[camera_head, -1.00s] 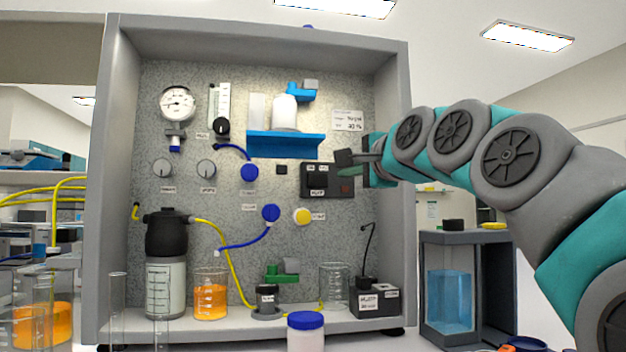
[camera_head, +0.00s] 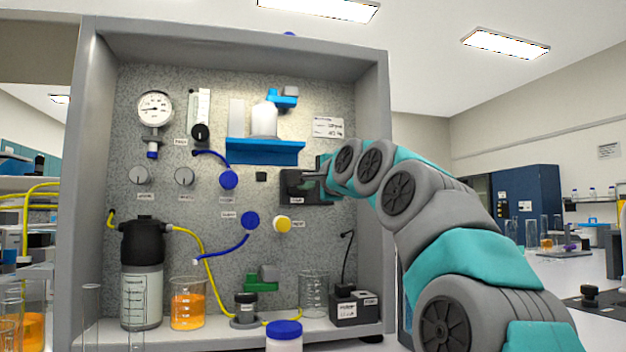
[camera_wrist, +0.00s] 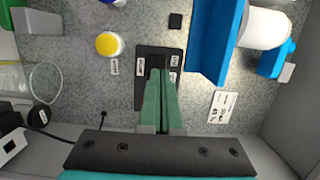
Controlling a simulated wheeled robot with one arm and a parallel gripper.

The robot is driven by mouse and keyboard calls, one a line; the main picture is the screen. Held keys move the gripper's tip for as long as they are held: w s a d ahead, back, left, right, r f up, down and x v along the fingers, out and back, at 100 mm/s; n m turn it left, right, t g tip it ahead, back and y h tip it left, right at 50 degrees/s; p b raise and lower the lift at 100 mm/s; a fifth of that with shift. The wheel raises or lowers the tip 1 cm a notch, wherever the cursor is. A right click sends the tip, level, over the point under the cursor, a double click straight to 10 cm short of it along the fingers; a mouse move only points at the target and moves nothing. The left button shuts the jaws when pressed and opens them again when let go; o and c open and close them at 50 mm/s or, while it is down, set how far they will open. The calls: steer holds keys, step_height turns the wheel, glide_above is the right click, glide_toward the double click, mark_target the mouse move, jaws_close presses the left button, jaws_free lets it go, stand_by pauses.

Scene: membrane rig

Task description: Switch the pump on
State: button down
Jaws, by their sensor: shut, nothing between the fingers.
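A dark switch plate (camera_head: 292,194) with white labels is mounted on the speckled panel, right of the blue knob. It also shows in the wrist view (camera_wrist: 146,58), where my fingers cover its middle. My gripper (camera_head: 302,178) is shut and empty, its tips in front of the plate. In the wrist view the teal fingers (camera_wrist: 159,76) lie together and end over the plate, between its small labels. The switch itself is mostly hidden behind the fingertips. I cannot tell whether they touch it or which way it is set.
A blue shelf (camera_head: 265,152) with a white bottle (camera_head: 264,120) is above the plate. A yellow knob (camera_head: 283,224) sits below it. A black box (camera_head: 346,309) with a cable, beakers and an orange-filled beaker (camera_head: 187,305) stand on the rig's floor. The rig's right wall (camera_head: 376,250) is beside my arm.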

steer(key=shift+p+x, duration=0.5)
steer(key=shift+x, duration=1.85)
steer(key=shift+s+a+h, duration=0.1)
steer(key=shift+a+h, duration=0.05)
steer(key=shift+h, duration=0.15)
